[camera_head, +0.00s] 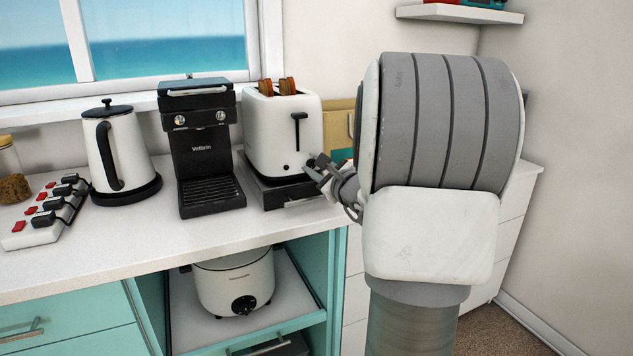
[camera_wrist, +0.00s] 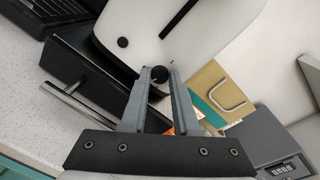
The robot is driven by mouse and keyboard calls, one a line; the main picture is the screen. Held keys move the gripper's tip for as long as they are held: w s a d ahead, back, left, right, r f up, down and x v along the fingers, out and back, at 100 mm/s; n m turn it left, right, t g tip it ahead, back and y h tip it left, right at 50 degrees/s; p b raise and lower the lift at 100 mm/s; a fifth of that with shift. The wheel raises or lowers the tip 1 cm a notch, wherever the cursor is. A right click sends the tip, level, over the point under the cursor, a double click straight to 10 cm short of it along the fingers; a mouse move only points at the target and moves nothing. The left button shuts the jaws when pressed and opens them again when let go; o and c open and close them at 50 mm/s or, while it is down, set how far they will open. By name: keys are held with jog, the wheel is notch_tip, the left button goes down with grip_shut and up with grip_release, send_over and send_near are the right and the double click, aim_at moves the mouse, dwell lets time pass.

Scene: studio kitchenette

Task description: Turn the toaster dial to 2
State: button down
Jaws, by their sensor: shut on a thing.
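The white toaster (camera_head: 270,135) stands on a dark drawer base on the counter, with two slices of bread in its slots and a black lever on its front. In the wrist view, the toaster's white front (camera_wrist: 205,25) fills the top. The black dial (camera_wrist: 159,74) sits low on that front, between my fingertips. My gripper (camera_head: 318,166) is at the toaster's lower right front corner, and it also shows in the wrist view (camera_wrist: 159,80), shut on the dial. The dial's marks and setting cannot be read. In the head view the dial is hidden by the fingers.
A black coffee machine (camera_head: 204,150) stands left of the toaster, then a white kettle (camera_head: 122,150) and a switched power strip (camera_head: 45,212). The base drawer's bar handle (camera_wrist: 85,112) juts out near my fingers. A slow cooker (camera_head: 235,283) sits on a pull-out shelf below.

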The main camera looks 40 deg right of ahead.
jog(key=shift+f+n+b, duration=0.1)
jog(key=shift+n+b, duration=0.4)
jog(key=shift+b, duration=0.05)
jog(key=c, duration=0.7)
grip_release()
jog(key=shift+o, duration=0.2)
jog(key=shift+s, duration=0.1)
jog(key=s+a+r+p, duration=0.1)
jog(key=s+a+p, duration=0.2)
jog(key=s, duration=1.4)
jog(key=shift+r, duration=0.2)
jog(key=shift+a, duration=0.1)
